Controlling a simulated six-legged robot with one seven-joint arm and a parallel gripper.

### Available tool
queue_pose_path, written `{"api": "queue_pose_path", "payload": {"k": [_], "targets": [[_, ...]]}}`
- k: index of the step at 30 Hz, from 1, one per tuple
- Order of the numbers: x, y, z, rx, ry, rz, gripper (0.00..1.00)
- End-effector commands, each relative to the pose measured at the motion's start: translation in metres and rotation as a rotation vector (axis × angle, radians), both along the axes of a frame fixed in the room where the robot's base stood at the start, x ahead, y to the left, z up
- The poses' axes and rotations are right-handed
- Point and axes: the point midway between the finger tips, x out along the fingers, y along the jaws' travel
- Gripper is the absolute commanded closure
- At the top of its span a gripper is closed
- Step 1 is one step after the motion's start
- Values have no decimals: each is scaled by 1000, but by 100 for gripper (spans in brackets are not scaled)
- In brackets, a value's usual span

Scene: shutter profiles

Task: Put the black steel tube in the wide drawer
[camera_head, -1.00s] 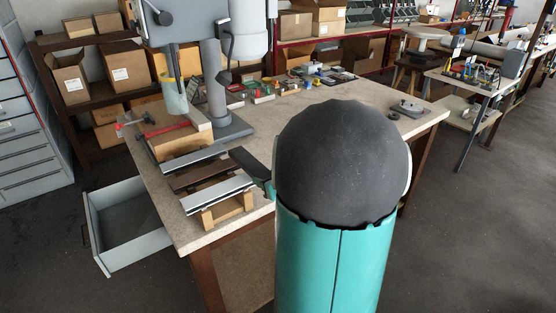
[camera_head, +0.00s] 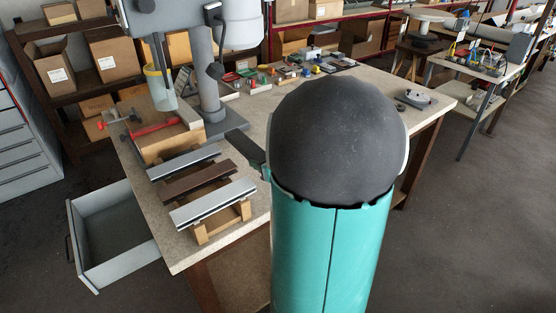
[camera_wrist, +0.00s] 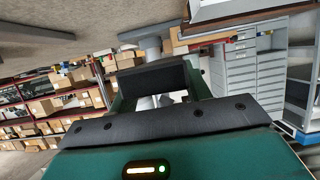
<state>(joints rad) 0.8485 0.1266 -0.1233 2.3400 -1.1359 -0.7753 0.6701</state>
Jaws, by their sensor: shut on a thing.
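My gripper (camera_wrist: 157,92) is shut on the black steel tube (camera_wrist: 150,78), which shows as a dark block across the fingers in the wrist view. In the head view the tube (camera_head: 243,148) sticks out left of my arm, above the workbench and beyond the right ends of the profiles. My arm hides its other end and most of the gripper. An open, empty-looking grey drawer (camera_head: 88,207) juts out from the left side of the bench. I cannot tell its width against other drawers.
Grey (camera_head: 183,162), brown (camera_head: 195,183) and pale (camera_head: 213,204) profiles lie on wooden supports at the bench's left end. Behind them are a red-handled tool (camera_head: 155,129) and a drill press (camera_head: 205,75). A grey drawer cabinet (camera_head: 25,150) stands far left.

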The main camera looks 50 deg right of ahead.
Motion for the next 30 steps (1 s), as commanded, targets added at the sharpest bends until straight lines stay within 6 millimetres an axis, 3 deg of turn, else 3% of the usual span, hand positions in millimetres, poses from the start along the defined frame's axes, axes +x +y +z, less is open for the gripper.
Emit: {"api": "queue_pose_path", "payload": {"k": [14, 26, 30], "targets": [[-4, -3, -2, 0, -2, 0, 92], [0, -81, -36, -1, -1, -2, 92], [2, -104, -56, 3, 0, -1, 92]]}}
